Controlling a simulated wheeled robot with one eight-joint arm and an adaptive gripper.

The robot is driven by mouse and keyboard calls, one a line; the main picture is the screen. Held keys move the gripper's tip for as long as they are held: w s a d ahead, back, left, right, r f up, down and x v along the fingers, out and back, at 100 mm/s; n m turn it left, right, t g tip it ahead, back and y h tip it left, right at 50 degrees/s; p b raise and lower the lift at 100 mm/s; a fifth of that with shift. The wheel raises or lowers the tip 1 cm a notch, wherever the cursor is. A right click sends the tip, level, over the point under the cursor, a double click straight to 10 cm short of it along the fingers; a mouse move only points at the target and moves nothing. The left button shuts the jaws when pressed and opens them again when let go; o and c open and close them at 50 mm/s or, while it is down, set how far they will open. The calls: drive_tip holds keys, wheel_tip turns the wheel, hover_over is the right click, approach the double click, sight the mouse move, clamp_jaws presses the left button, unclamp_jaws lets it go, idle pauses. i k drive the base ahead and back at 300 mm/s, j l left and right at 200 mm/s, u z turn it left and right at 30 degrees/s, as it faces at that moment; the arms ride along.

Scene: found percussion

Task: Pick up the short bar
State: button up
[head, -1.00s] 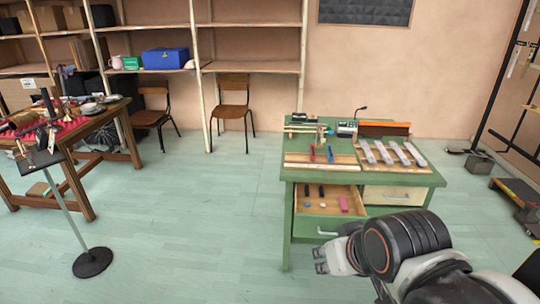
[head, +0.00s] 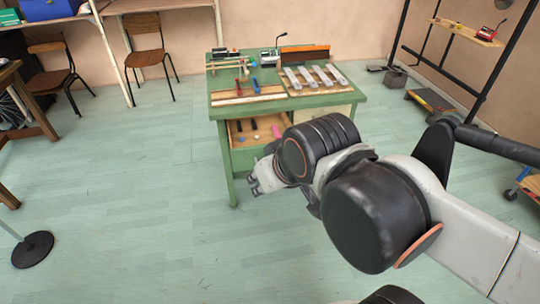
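Several pale metal bars (head: 307,77) lie side by side on a wooden support on the right of the green workbench (head: 350,97). They look close in length from here, so I cannot tell which is the short bar. My gripper (head: 253,182) is in front of the bench, near the pulled-out drawer and apart from the bars. Its fingers look spread, with nothing seen between them.
The open drawer (head: 233,142) holds small dark items and a pink block, partly hidden by my arm. Mallets with blue and red parts (head: 240,87) lie left of the bars. Two chairs (head: 146,45) stand at the back left.

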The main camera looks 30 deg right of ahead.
sight(310, 81)
drive_tip(key=i+z, duration=0.15)
drive_tip(key=z, duration=0.6)
